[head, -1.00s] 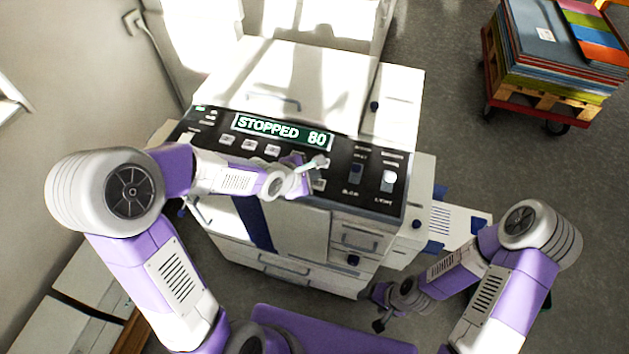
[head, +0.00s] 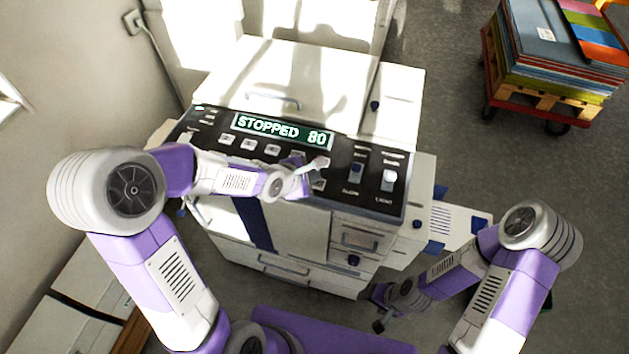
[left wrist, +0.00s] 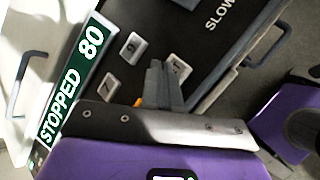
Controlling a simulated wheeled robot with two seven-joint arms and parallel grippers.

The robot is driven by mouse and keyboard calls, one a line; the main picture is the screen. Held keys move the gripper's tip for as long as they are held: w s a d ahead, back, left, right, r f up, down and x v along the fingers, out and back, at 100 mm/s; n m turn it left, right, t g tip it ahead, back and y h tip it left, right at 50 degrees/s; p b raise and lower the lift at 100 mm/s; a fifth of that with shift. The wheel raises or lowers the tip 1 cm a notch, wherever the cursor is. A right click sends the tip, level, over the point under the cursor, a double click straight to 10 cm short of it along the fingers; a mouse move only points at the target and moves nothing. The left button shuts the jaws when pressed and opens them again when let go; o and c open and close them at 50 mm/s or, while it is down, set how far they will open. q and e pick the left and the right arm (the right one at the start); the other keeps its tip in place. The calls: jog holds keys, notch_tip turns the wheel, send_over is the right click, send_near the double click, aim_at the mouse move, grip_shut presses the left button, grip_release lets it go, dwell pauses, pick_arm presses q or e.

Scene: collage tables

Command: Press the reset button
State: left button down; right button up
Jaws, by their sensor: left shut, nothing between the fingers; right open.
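A white machine has a black control panel (head: 348,190) with a lit display (head: 283,131) reading "STOPPED 80". Several pale square buttons (head: 250,144) sit in a row below the display. I cannot read which one is the reset button. My right gripper (head: 380,311) is open, low beside the machine's front right corner.
Two switches, one with a white lever (head: 389,179), sit at the panel's right end. A side tray (head: 452,222) juts from the machine's right. A cart with stacked coloured sheets (head: 550,55) stands at the back right. The grey floor between is clear.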

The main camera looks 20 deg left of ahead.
pick_arm(q)
jog(key=shift+f, duration=0.4)
dwell(0.5)
jog(key=shift+r+p, duration=0.6)
jog(key=shift+r, duration=0.25)
notch_tip(320, 180, up, 5)
jog(key=p, duration=0.5)
dwell(0.3)
jog(key=shift+f, duration=0.1)
dwell(0.5)
